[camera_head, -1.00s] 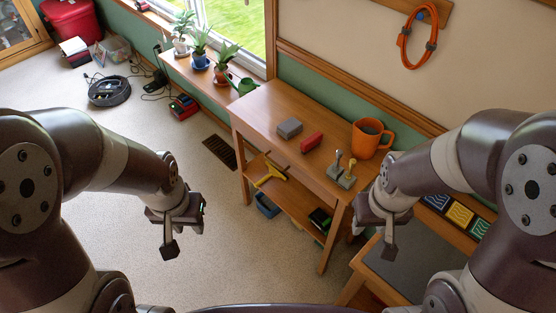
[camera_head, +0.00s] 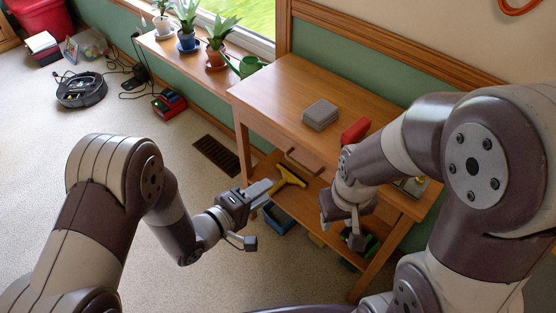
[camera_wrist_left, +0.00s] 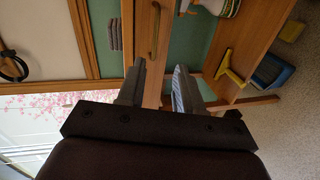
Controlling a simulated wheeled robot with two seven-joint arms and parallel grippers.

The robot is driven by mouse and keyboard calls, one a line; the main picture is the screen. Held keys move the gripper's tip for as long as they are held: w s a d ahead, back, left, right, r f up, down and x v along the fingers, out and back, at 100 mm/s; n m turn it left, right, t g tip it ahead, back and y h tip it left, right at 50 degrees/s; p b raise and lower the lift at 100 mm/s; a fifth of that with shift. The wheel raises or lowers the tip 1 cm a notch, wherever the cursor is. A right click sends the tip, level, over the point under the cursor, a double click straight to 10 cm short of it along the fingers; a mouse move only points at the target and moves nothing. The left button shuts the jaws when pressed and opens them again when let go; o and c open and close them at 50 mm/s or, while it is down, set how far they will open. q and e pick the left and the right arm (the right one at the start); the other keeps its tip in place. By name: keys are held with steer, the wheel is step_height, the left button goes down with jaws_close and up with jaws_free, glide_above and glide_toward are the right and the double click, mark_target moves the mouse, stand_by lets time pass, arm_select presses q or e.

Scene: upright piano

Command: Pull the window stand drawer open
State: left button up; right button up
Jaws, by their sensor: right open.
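The wooden window stand (camera_head: 275,95) has a drawer front below its top, with a bar handle (camera_head: 303,163). The drawer looks shut. My left gripper (camera_head: 259,215) is open and empty, in front of the stand and to the lower left of the handle. In the left wrist view the handle (camera_wrist_left: 155,30) shows ahead, beyond the gap between the two fingers (camera_wrist_left: 162,80), not touched. My right gripper (camera_head: 340,220) is open, near the stand's front on the right. My right arm hides the right part of the stand.
A grey block (camera_head: 320,114) and a red object (camera_head: 355,131) lie on the stand top. A yellow squeegee (camera_head: 288,177) and a blue bin (camera_head: 279,217) are below the drawer. Potted plants (camera_head: 218,45) line the sill.

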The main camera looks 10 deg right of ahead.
arm_select(q)
steer(key=b+x, duration=0.3)
steer(key=x, duration=0.9)
steer(key=shift+d+r+n, duration=0.3)
steer(key=shift+d+n, duration=0.1)
steer(key=shift+w, duration=0.1)
jaws_close()
stand_by(0.6)
